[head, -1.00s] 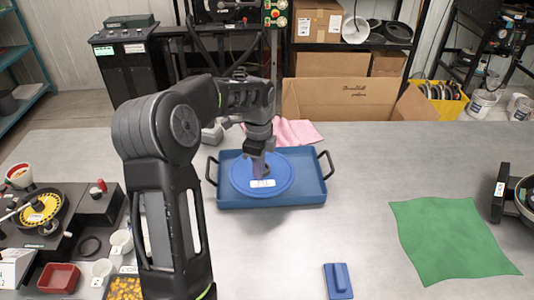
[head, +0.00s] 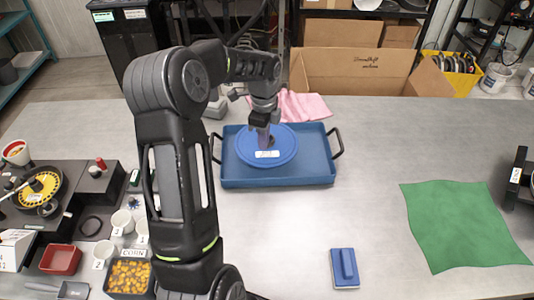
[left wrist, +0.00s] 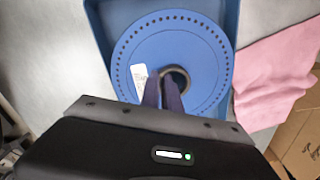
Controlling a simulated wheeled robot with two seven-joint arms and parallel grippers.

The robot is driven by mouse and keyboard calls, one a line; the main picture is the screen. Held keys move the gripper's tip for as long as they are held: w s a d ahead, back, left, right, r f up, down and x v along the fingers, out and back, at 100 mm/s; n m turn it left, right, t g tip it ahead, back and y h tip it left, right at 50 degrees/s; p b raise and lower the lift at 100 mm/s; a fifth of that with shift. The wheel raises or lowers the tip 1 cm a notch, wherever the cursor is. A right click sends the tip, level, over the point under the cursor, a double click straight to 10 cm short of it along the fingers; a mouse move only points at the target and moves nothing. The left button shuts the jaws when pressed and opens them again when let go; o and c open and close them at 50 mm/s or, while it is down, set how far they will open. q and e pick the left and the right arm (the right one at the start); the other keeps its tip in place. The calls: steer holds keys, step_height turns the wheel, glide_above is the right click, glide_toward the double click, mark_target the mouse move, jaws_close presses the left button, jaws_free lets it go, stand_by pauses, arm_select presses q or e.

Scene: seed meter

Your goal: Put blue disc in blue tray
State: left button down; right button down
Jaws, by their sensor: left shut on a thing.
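The blue disc (head: 252,150) is over the left part of the blue tray (head: 318,172), which has a black handle at each end. My left gripper (head: 264,140) is above the disc and shut on the dark knob at its centre. In the left wrist view the disc (left wrist: 190,55) shows a ring of small holes near its rim and a white label, and the fingers (left wrist: 165,92) meet at its hub. The tray (left wrist: 98,22) shows around it. I cannot tell whether the disc touches the tray floor. My right gripper is not in view.
A pink cloth (head: 305,106) lies behind the tray. A green cloth (head: 465,225) lies at the right, and a blue block with a handle (head: 345,268) is at the front. A seed meter (head: 40,190) and small cups stand at the left. The table between is mostly clear.

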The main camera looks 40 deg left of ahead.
mark_target(264, 154)
arm_select(q)
steer(key=shift+f, duration=1.15)
steer(key=shift+f, duration=1.85)
steer(key=shift+f, duration=0.2)
steer(key=c, duration=1.6)
jaws_free()
steer(key=shift+r, duration=0.1)
step_height(264, 154, up, 12)
steer(key=shift+r, duration=0.1)
